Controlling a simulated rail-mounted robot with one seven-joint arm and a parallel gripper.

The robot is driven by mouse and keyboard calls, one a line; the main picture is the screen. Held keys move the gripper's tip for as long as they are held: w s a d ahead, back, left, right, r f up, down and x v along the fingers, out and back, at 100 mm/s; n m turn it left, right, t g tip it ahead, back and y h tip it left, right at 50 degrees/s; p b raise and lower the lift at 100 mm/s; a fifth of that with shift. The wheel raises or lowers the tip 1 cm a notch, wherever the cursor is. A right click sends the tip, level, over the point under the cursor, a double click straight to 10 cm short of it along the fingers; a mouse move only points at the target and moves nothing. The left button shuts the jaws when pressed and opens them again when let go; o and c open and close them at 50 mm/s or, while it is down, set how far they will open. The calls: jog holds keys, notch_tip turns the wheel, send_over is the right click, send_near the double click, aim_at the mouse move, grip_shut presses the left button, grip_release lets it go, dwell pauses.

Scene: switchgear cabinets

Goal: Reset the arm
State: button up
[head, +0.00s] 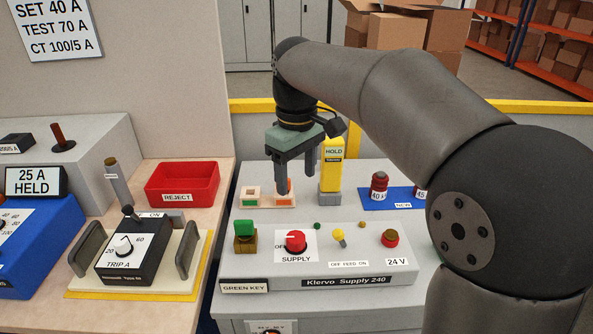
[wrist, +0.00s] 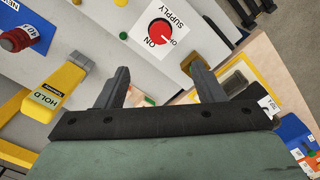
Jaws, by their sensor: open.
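My arm reaches in from the right in the head view. My gripper (head: 295,182) points down over the back part of the grey supply bench, beside the yellow HOLD post (head: 331,165). In the wrist view my gripper (wrist: 157,76) has its two fingers apart with nothing between them. The red SUPPLY knob (head: 295,241) is on the sloped panel in front of the gripper. It also shows in the wrist view (wrist: 161,31), beyond the fingertips. The HOLD post also shows in the wrist view (wrist: 52,90), left of the fingers. A small orange-and-white block (head: 285,199) is partly hidden by a finger.
A green key (head: 244,231), a yellow toggle (head: 338,236) and a red button (head: 390,238) line the panel. A red REJECT tray (head: 183,184) and black TRIP box (head: 133,250) stand left. Red-topped plugs (head: 379,186) stand on a blue mat at the right.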

dwell(0.3)
jog(key=s+d+f+m, duration=0.4)
jog(key=s+d+f, duration=0.2)
jog(key=s, duration=0.5)
jog(key=s+d+f+m, duration=0.5)
jog(key=s+d+f, duration=0.2)
jog(key=s+f, duration=0.4)
